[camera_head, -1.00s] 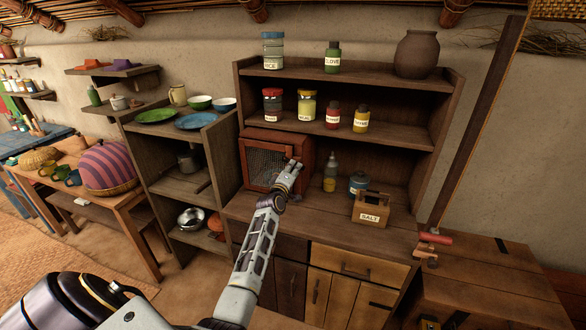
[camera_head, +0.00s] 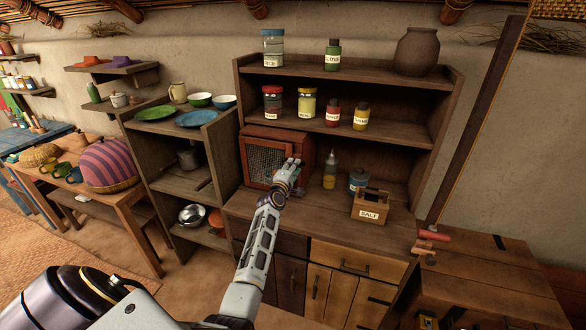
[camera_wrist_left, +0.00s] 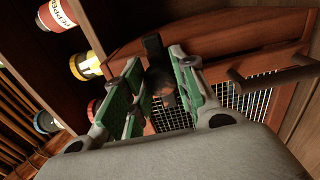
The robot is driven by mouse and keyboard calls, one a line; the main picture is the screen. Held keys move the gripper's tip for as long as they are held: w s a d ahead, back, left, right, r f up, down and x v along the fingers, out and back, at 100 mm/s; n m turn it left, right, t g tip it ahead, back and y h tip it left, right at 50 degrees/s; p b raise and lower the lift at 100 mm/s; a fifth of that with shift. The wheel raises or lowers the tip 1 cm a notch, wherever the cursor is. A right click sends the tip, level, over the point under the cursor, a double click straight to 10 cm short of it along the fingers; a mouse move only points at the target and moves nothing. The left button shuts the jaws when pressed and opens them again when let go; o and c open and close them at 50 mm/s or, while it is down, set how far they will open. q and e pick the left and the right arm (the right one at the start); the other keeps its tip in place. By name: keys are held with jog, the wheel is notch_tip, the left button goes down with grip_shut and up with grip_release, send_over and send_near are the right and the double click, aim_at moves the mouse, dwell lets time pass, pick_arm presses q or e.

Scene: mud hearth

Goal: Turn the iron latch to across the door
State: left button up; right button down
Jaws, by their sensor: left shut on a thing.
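The small red-brown cabinet (camera_head: 276,136) with a wire-mesh door (camera_head: 264,163) stands on the counter. My left gripper (camera_head: 292,166) is at the right side of this door. In the left wrist view, the dark iron latch (camera_wrist_left: 153,48) shows between the green-padded fingers of my left gripper (camera_wrist_left: 155,72), with a round dark knob below it. The gripper is shut on the latch. In the head view the fingers hide the latch, and I cannot tell its exact angle to the door. My right gripper is not in view.
A dropper bottle (camera_head: 330,170), a blue-lidded jar (camera_head: 357,180) and a salt box (camera_head: 370,206) stand right of the cabinet. Labelled jars (camera_head: 307,105) fill the shelf above. A dark bar handle (camera_wrist_left: 275,78) sticks out beside the fingers in the wrist view.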

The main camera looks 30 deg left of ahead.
pick_arm(q)
jog(key=o, duration=1.1)
jog(key=shift+c, duration=0.2)
jog(key=shift+s, duration=0.1)
jog(key=v, duration=1.1)
jog(key=shift+s+d, duration=0.2)
jog(key=shift+s, duration=0.15)
